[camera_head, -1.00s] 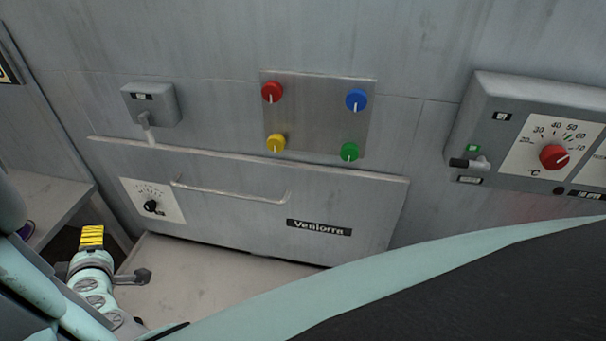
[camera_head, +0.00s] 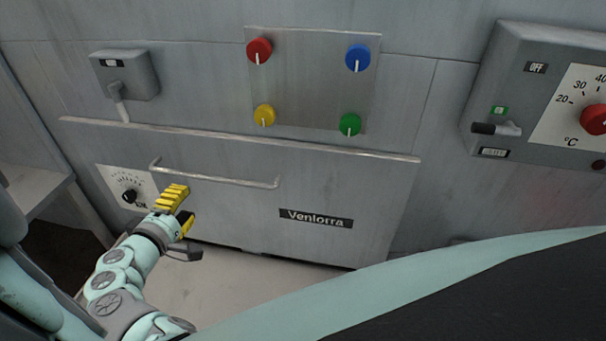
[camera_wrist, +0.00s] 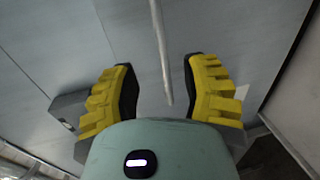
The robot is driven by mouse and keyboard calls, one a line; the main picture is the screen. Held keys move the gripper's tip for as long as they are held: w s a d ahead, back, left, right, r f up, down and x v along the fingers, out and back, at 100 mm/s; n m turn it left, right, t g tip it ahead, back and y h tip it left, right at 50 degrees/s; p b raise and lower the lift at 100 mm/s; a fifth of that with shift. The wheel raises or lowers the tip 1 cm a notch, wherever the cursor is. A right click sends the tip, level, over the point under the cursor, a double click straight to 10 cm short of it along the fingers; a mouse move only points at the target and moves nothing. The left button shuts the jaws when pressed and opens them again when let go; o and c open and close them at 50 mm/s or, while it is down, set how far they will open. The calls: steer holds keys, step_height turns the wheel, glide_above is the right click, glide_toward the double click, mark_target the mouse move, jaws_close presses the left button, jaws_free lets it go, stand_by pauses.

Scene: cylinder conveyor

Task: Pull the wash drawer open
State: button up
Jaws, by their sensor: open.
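The wash drawer (camera_head: 240,217) is a wide grey front panel labelled "Venlorra", with a thin bar handle (camera_head: 215,178) near its upper left. It looks closed. My gripper (camera_head: 180,212) has yellow fingers and is in front of the drawer's left part, just below the handle's left half in the picture. In the wrist view my gripper (camera_wrist: 160,90) is open. The handle bar (camera_wrist: 161,50) runs down between the two fingers in that view, with its end near the palm. I see no contact with the fingers.
A dial plate (camera_head: 127,189) is on the drawer's left. Above are a panel with red, blue, yellow and green knobs (camera_head: 312,85) and a grey box with a spout (camera_head: 125,75). A control box (camera_head: 535,90) juts out at right. A pale surface (camera_head: 235,285) lies below.

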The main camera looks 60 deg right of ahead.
mark_target(207, 179)
steer(key=x, duration=0.8)
steer(key=shift+d+f+p, duration=0.15)
steer(key=shift+d+p, duration=0.15)
steer(key=shift+d, duration=0.15)
steer(key=shift+b+x, duration=0.3)
steer(key=shift+x, duration=1.1)
jaws_close()
